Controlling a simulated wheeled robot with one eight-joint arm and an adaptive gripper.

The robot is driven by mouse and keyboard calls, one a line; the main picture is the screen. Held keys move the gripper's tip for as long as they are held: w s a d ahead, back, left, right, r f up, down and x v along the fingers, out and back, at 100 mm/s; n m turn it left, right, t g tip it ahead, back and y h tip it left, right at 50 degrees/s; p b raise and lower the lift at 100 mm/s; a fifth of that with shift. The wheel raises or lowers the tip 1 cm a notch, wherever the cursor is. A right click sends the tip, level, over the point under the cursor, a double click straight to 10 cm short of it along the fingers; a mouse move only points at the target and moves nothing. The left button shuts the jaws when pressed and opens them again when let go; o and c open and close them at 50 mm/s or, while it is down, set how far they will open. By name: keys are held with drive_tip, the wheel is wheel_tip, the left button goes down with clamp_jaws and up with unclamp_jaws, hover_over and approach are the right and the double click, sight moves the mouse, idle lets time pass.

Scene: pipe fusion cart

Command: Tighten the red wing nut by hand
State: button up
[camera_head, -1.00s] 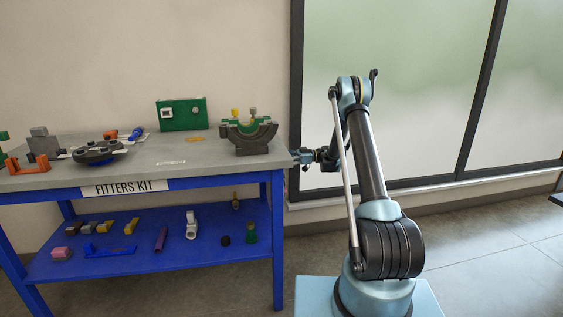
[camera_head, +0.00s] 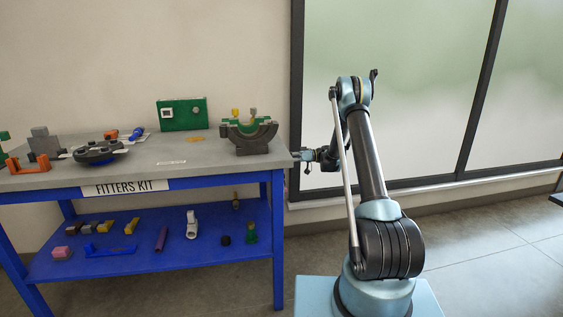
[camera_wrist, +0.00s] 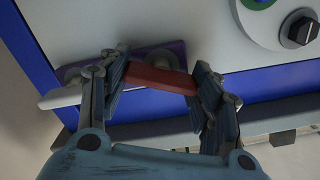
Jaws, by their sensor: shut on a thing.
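The red wing nut (camera_wrist: 160,78) shows in the wrist view as a red bar in front of a purple plate (camera_wrist: 172,54). My gripper (camera_wrist: 162,82) is shut on it, with one finger pressed at each end of the bar. In the head view my gripper (camera_head: 303,155) is at the right end of the blue cart (camera_head: 230,172), just below the top's level. The wing nut is hidden in the head view. Its stud or thread cannot be seen.
In the wrist view a black knob (camera_wrist: 299,28) on a round grey plate is at the upper right, and a pale rod end (camera_wrist: 60,97) is at the left. A green and grey clamp (camera_head: 250,136) stands on the cart top near that end. The window wall is behind.

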drive_tip(key=m, duration=0.6)
drive_tip(key=shift+w+f+m, duration=0.1)
drive_tip(key=shift+w+m, duration=0.15)
drive_tip(key=shift+m, duration=0.05)
drive_tip(key=m, duration=0.6)
drive_tip(key=shift+f, duration=0.2)
drive_tip(key=shift+m, duration=0.3)
drive_tip(key=o, duration=0.8)
drive_tip(key=shift+d, duration=0.1)
drive_tip(key=v, duration=1.1)
drive_tip(key=shift+w+d, duration=0.15)
drive_tip(key=shift+d, duration=0.2)
